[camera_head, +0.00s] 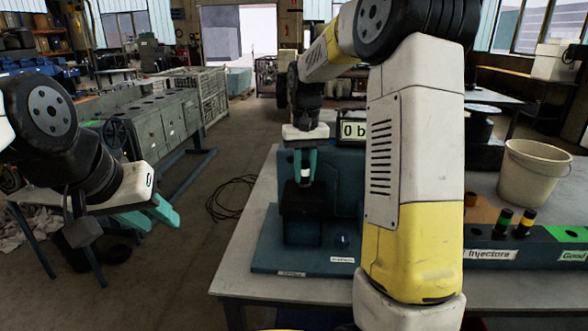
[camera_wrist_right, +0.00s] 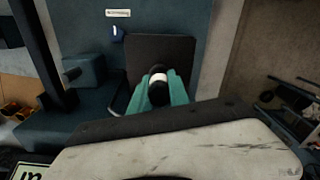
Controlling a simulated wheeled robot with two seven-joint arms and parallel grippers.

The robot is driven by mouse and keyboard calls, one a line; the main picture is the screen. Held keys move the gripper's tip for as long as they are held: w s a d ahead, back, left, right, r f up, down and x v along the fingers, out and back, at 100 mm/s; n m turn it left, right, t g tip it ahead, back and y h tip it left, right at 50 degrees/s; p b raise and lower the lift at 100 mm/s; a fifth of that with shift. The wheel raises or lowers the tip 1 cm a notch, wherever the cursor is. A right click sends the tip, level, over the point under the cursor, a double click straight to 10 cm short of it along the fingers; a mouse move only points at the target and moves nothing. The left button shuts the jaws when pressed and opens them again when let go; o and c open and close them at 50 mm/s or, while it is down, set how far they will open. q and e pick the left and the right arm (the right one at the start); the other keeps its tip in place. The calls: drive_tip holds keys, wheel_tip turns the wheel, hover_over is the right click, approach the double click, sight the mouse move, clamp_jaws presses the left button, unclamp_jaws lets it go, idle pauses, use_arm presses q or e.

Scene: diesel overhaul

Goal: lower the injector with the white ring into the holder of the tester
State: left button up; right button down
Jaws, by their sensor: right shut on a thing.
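My right gripper (camera_head: 306,168) is shut on the injector with the white ring (camera_head: 306,173). It holds the injector directly above the dark block of the tester (camera_head: 303,200). In the right wrist view the injector (camera_wrist_right: 157,90) sits between the teal fingers, its white ring and dark top showing, with the dark block (camera_wrist_right: 150,50) behind it. The injector's lower end and the holder's opening are hidden, so I cannot tell whether it has entered. The blue tester (camera_head: 342,165) has a display (camera_head: 353,132) partly covered by my right arm. My left gripper (camera_head: 150,214) is open and empty, away from the bench.
An injector rack (camera_head: 535,252) on the right holds injectors with a green ring (camera_head: 504,220) and a yellow ring (camera_head: 525,222). A white bucket (camera_head: 533,172) stands behind it. My right arm hides the bench's middle. The floor left of the bench is mostly clear, with a coiled cable (camera_head: 230,198).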

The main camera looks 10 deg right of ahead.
sight(305, 161)
drive_tip(key=shift+f, duration=0.65)
drive_tip(key=c, duration=0.8)
unclamp_jaws()
drive_tip(key=shift+o, duration=0.2)
drive_tip(key=shift+r, duration=3.45)
